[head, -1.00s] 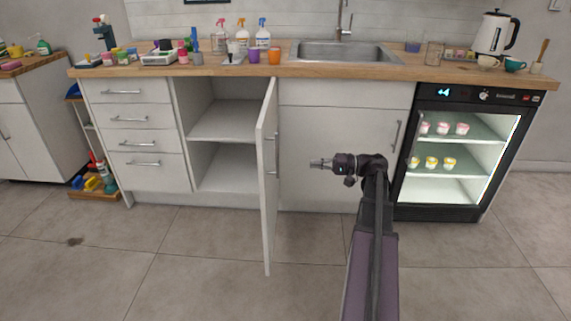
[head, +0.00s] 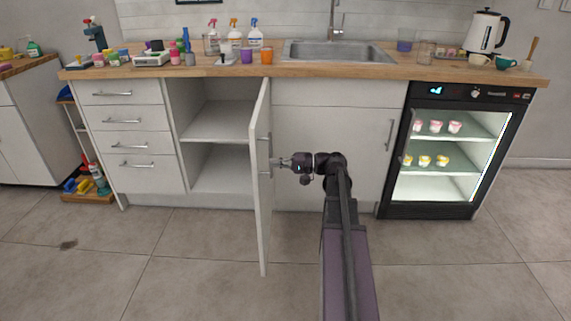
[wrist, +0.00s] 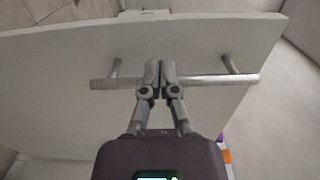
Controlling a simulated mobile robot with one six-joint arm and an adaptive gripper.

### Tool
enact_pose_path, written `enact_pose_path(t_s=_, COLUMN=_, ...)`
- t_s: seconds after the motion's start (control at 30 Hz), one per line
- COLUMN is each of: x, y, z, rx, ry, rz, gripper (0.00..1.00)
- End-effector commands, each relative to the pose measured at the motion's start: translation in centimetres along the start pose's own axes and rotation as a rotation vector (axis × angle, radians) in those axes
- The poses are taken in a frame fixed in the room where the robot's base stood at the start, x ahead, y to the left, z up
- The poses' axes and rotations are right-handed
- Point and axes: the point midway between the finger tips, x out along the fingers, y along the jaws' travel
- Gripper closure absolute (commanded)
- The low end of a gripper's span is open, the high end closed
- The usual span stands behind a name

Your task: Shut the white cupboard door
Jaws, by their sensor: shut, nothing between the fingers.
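The white cupboard door (head: 262,200) stands wide open in the head view, swung out toward me, with its outer face and bar handle (head: 271,150) on the right side. My gripper (head: 272,162) is at the handle, coming from the right. In the wrist view the door (wrist: 60,70) fills much of the picture, and the handle (wrist: 215,80) runs across it. My gripper (wrist: 160,68) is shut with its fingertips together, over the middle of the handle bar. I cannot tell whether the fingertips touch it. The open cupboard (head: 222,125) shows empty shelves.
A closed cupboard front (head: 335,140) under the sink (head: 340,52) is right of the open door. Drawers (head: 120,120) are at the left, and a lit glass-front fridge (head: 445,150) is at the right. The tiled floor (head: 190,270) in front is clear.

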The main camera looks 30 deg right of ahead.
Motion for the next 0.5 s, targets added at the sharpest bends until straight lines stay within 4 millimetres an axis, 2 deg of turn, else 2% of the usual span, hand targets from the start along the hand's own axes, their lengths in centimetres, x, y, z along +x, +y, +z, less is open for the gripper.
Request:
enact_pose_path(t_s=0.2, x=2.2, y=0.0, z=0.0, rx=0.0, ry=-0.001, rz=0.0, gripper=1.0)
enact_pose_path(t_s=0.5, x=3.1, y=0.0, z=0.0, rx=0.0, ry=0.001, rz=0.0, gripper=1.0)
